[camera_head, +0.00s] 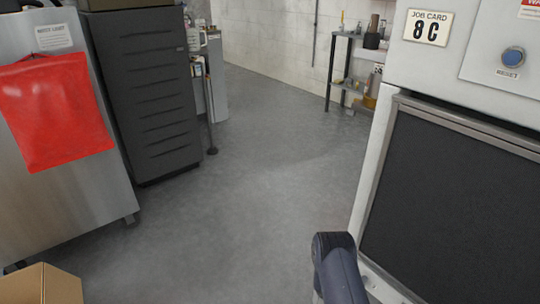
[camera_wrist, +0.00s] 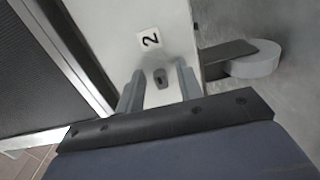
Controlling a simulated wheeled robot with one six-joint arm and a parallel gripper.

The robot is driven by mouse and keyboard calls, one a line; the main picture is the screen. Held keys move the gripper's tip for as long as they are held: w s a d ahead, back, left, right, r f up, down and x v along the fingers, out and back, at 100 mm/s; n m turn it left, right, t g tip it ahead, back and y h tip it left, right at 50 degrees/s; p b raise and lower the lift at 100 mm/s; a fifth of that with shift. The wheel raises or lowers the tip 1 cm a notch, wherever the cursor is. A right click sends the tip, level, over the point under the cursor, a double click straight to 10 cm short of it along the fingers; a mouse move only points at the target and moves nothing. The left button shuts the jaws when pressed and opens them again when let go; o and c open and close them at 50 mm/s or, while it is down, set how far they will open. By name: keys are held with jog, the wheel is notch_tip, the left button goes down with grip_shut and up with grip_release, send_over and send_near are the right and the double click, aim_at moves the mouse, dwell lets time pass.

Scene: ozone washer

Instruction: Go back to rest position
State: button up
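My gripper (camera_wrist: 159,75) shows in the wrist view with its two grey fingers apart and nothing held between them.
A grey round piece (camera_wrist: 257,59) on a dark bar sits right of the panel. A steel cabinet (camera_head: 75,205) with a red cloth (camera_head: 55,110), a dark drawer cabinet (camera_head: 150,95) and a cardboard box (camera_head: 45,285) stand left. A shelf (camera_head: 350,85) stands behind. The floor (camera_head: 240,190) between is clear.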

jog(key=shift+s, duration=0.1)
dwell(0.3)
jog(key=p+v, duration=0.4)
jog(key=v, duration=0.7)
jog(key=w+d+n+p, duration=0.4)
jog(key=w+d+n, duration=0.2)
jog(key=n, duration=1.2)
jog(key=shift+d+r, duration=0.2)
jog(key=shift+d, duration=0.3)
dwell(0.5)
dwell(0.4)
